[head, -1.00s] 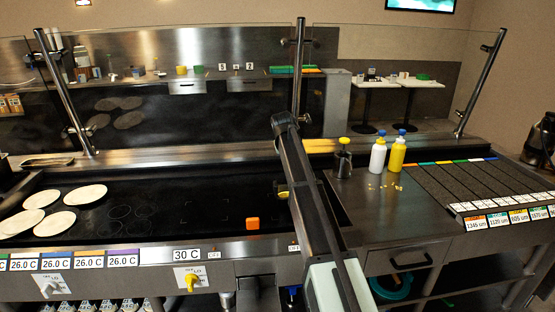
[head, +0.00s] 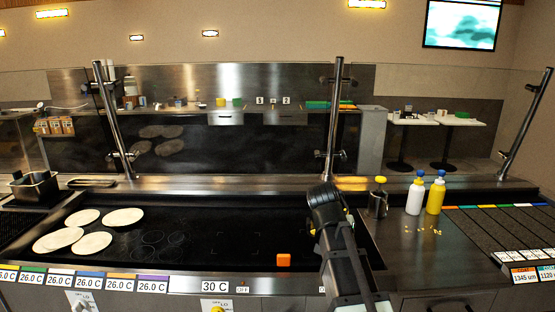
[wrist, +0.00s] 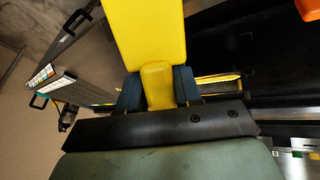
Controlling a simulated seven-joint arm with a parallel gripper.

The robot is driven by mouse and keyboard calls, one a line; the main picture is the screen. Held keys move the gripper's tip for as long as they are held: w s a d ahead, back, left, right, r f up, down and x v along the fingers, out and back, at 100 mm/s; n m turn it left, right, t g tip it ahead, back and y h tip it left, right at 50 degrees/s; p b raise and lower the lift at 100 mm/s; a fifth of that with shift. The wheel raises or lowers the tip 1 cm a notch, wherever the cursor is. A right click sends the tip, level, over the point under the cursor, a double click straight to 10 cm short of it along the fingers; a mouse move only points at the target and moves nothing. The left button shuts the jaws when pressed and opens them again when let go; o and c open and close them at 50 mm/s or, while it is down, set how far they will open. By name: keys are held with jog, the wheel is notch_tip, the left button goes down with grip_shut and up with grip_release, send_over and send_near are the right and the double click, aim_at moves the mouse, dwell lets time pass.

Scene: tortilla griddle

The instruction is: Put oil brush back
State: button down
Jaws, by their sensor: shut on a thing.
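In the wrist view my gripper (wrist: 158,90) is shut on a yellow piece (wrist: 150,35), which looks like the handle of the oil brush. Its dark fingers press on both sides of it, and its far end runs out of the top of the picture. The brush's bristles are not visible. In the head view my arm stands in front of the griddle's right end and hides the gripper and most of what it holds. A metal canister (head: 378,204) with a yellow top stands upright on the steel counter, right of my arm.
White (head: 414,196) and yellow (head: 436,196) squeeze bottles stand right of the canister, with yellow crumbs in front. Several tortillas (head: 92,243) lie on the griddle's left (head: 200,255). An orange block (head: 284,260) sits near its front edge. Glass-guard posts (head: 334,120) rise behind.

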jog(key=shift+a+r, duration=0.45)
jog(key=shift+a, duration=0.1)
jog(key=s+d+f+m+g+y, duration=0.1)
jog(key=d+f+m+g, duration=0.15)
jog(key=d, duration=1.45)
jog(key=s+d+f+m+g+y, duration=0.1)
jog(key=d+f+m, duration=0.2)
jog(key=d, duration=1.5)
jog(key=w+n+y, duration=0.2)
jog(key=w+n, duration=0.4)
jog(key=shift+f, duration=0.4)
jog(key=shift+f, duration=0.15)
jog(key=shift+f, duration=3.45)
